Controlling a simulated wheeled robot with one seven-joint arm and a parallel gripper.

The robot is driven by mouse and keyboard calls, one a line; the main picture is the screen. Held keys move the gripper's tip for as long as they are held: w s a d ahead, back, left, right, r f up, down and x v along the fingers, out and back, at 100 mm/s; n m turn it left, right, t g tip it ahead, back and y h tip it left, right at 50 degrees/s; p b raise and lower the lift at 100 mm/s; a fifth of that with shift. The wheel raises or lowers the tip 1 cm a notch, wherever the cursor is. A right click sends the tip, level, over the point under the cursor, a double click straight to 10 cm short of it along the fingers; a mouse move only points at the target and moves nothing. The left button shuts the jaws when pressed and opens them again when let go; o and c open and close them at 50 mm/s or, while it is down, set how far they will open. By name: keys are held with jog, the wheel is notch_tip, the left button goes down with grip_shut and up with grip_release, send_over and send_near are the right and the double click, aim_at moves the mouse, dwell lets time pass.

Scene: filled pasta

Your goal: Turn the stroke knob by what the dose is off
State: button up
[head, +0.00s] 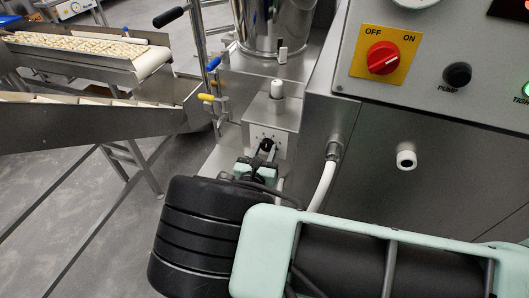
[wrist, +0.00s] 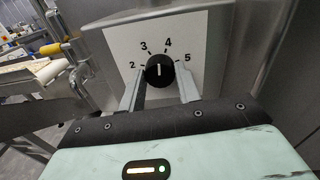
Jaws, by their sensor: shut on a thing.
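The stroke knob (wrist: 160,71) is a round black knob on a white dial plate (wrist: 122,43) numbered 2 to 5. Its white line points nearly straight up, between 3 and 4. My gripper (wrist: 161,88) has one finger on each side of the knob and is shut on it. In the head view the knob (head: 267,144) shows small on the front of a steel block, with my gripper (head: 264,158) at it and the wrist hiding the area below. A dark display with red characters (head: 510,7) is cut off at the top right, so its reading cannot be told.
A control panel (head: 440,60) holds a red OFF/ON switch (head: 383,58), a black PUMP knob (head: 457,74) and a lit green light (head: 526,90). A white hose (head: 324,186) runs close right of my gripper. A conveyor with pasta (head: 90,48) stands at the left.

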jog(key=n, duration=0.5)
jog(key=shift+n+b, duration=0.4)
jog(key=shift+a, duration=0.1)
dwell(0.3)
jog(key=o, duration=1)
jog(key=b+v, duration=0.4)
jog(key=v, duration=1.3)
jog(key=shift+s+a+r, duration=0.15)
jog(key=shift+r, duration=0.05)
